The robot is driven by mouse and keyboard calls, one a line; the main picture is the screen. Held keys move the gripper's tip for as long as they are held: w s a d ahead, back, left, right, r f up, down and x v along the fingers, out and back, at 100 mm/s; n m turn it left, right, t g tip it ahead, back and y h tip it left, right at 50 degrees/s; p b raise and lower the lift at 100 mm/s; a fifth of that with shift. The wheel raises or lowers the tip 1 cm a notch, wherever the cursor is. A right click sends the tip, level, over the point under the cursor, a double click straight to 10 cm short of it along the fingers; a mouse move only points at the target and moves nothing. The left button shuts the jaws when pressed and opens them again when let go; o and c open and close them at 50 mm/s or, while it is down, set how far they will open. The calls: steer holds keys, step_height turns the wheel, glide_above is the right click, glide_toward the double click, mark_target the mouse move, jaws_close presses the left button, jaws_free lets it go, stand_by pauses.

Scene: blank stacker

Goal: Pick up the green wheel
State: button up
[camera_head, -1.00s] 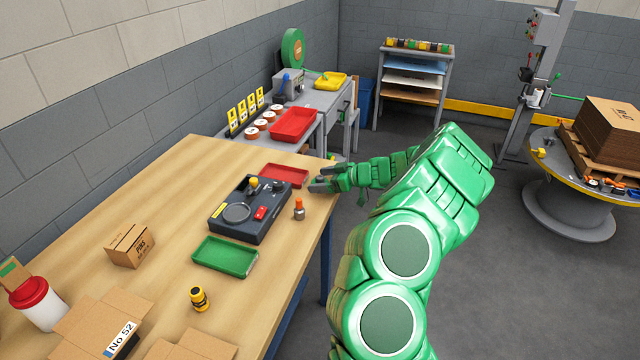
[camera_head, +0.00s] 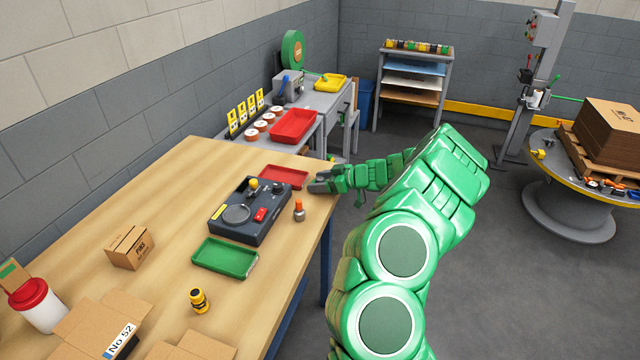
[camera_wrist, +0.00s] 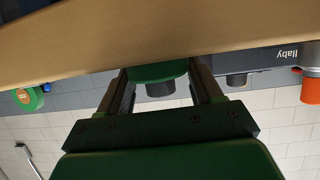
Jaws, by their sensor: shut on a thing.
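The green wheel (camera_wrist: 158,72) shows in the wrist view as a round green piece between my two fingers. My gripper (camera_wrist: 160,88) is shut on it, one finger on each side. In the head view my gripper (camera_head: 322,183) is low at the right edge of the wooden table, beyond the orange-topped bottle. The wheel cannot be made out there, as my fingers hide it. I cannot tell whether it still touches the table.
A dark control box (camera_head: 248,222) and an orange-topped bottle (camera_head: 299,212) stand near my gripper. A red tray (camera_head: 284,176) lies just left of it, and a green tray (camera_head: 226,258) lies nearer.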

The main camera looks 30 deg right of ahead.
mark_target(320, 179)
steer(key=shift+r, duration=0.15)
steer(key=shift+r, duration=0.25)
step_height(320, 179, up, 3)
steer(key=shift+s+f, duration=0.15)
steer(key=s+a+r, duration=0.4)
steer(key=s+r, duration=0.5)
steer(key=s, duration=0.4)
steer(key=shift+r, duration=0.25)
